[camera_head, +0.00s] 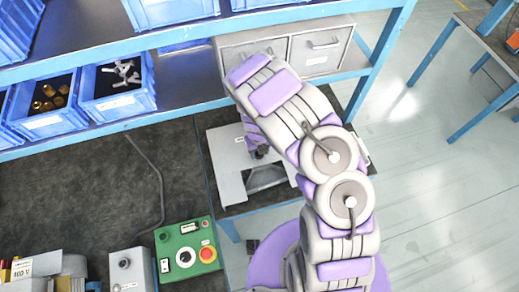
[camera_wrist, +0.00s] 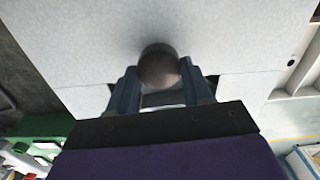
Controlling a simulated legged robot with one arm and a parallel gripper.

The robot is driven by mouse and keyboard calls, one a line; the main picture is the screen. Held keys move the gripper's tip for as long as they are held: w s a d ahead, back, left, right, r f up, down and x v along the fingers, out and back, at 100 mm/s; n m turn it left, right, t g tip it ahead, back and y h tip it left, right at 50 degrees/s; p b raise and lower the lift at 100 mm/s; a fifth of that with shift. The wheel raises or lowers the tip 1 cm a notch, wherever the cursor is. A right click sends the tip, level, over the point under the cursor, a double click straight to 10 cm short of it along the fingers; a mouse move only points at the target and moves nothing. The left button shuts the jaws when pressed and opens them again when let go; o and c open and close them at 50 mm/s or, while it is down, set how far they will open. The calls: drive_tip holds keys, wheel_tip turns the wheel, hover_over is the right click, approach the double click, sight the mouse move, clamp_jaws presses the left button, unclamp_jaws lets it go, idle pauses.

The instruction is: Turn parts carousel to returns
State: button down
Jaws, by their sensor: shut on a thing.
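The parts carousel appears as a light grey plate (camera_head: 228,165) on a dark bench section in the head view, partly hidden by my arm. In the wrist view its pale surface (camera_wrist: 80,45) fills the upper part. A dark round knob (camera_wrist: 158,62) stands out from this surface. My gripper (camera_wrist: 159,76) has one dark finger on each side of the knob and is shut on it. In the head view my gripper (camera_head: 262,152) shows only as a dark tip under my arm, at the plate. No returns label is readable.
A blue-framed shelf with blue bins (camera_head: 120,88) and grey drawers (camera_head: 318,52) stands behind the plate. A green control box (camera_head: 187,250) with a red button sits at lower left. A dark cable (camera_head: 160,180) lies on the bench. Open floor (camera_head: 425,190) is at right.

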drive_tip(key=shift+w+a+r+m, duration=0.1)
drive_tip(key=shift+w+r+m, duration=0.1)
drive_tip(key=shift+w+m, duration=0.3)
drive_tip(key=shift+s, duration=0.1)
idle(0.3)
drive_tip(key=c, duration=0.7)
unclamp_jaws()
drive_tip(key=shift+f, duration=0.15)
drive_tip(key=shift+o, duration=1.1)
drive_tip(key=shift+s, duration=0.2)
wheel_tip(320, 180, up, 4)
drive_tip(key=shift+w+a+f, duration=0.1)
drive_tip(key=shift+f, duration=0.15)
drive_tip(key=s+d+p, duration=0.1)
drive_tip(key=s+p, duration=0.1)
drive_tip(key=s, duration=0.5)
drive_tip(key=s+d+r+p, duration=0.1)
drive_tip(key=s+d+p, duration=0.1)
drive_tip(key=s, duration=0.6)
drive_tip(key=shift+s+d+r, duration=0.25)
drive_tip(key=shift+r, duration=0.05)
